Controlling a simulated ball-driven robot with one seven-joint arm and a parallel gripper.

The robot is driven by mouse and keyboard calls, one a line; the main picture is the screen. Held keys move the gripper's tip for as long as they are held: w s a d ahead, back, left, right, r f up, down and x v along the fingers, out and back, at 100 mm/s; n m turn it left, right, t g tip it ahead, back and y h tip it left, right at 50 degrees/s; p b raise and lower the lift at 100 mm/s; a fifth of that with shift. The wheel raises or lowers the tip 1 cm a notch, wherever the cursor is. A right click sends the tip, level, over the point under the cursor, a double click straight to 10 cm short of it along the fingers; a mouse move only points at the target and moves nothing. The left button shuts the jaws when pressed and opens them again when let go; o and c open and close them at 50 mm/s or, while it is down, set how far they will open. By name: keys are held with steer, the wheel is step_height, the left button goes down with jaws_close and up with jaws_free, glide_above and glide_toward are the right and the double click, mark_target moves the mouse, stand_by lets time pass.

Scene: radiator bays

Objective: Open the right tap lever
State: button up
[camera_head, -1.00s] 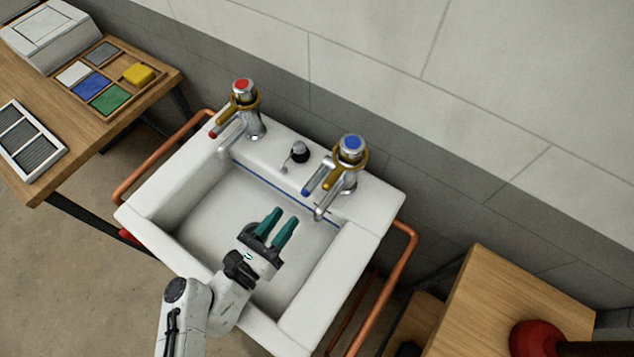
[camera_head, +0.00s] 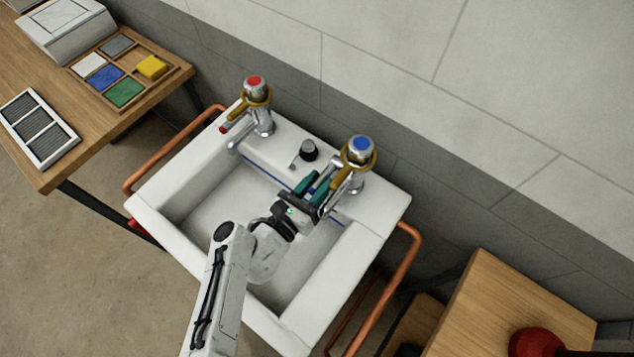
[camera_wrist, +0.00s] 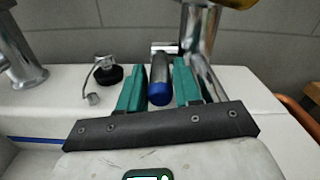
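The right tap (camera_head: 357,160) is chrome with a blue cap and a brass-coloured ring, at the sink's back right. Its lever (camera_wrist: 159,80) is a short grey bar with a blue tip, pointing toward me. My gripper (camera_head: 314,187) is at the right tap, with teal fingers spread on either side of the lever. In the wrist view the lever lies between my open fingers (camera_wrist: 159,88), with a narrow gap on each side. The left tap (camera_head: 258,105) has a red cap and a red-tipped lever. The right tap's spout is partly hidden behind my gripper.
The white sink (camera_head: 165,205) has copper rails (camera_head: 397,280) at its sides. A black plug (camera_head: 308,150) with a chain sits between the taps. A wooden table (camera_head: 50,180) stands left, and a wooden bench (camera_head: 500,300) with a red object stands at lower right.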

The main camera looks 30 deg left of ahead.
steer(key=shift+c, duration=0.4)
jaws_close()
steer(key=shift+a, duration=0.1)
